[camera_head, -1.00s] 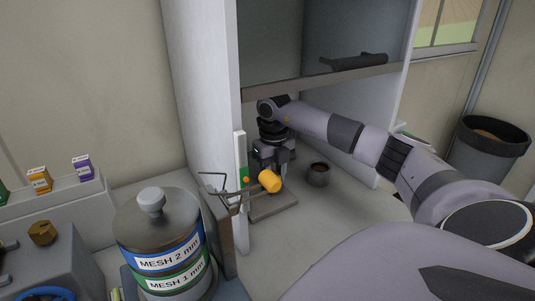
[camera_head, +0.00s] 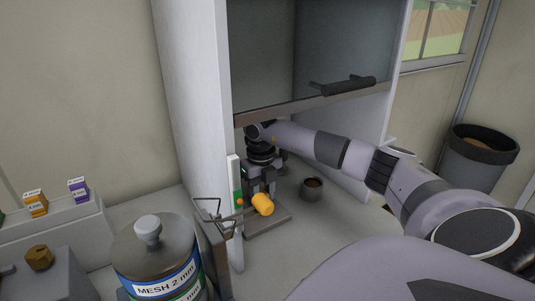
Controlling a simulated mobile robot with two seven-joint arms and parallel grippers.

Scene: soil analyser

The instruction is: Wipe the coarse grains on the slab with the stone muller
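My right arm reaches in from the right under the raised glass of a white hood, and my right gripper (camera_head: 261,191) points down inside. It is over or just behind a flat grey slab (camera_head: 272,221) on the hood floor. The slab is partly hidden by the gripper and by a yellow-orange cylinder (camera_head: 263,204) in front of the fingers. I cannot tell whether the fingers hold anything. I cannot clearly make out the stone muller or any coarse grains. My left gripper is out of view.
A small dark cup (camera_head: 312,189) stands right of the slab. The hood's left wall (camera_head: 194,120) and the raised sash with its dark handle (camera_head: 344,86) border the opening. A labelled mesh canister (camera_head: 155,265) stands outside at left. A dark bin (camera_head: 480,155) is at right.

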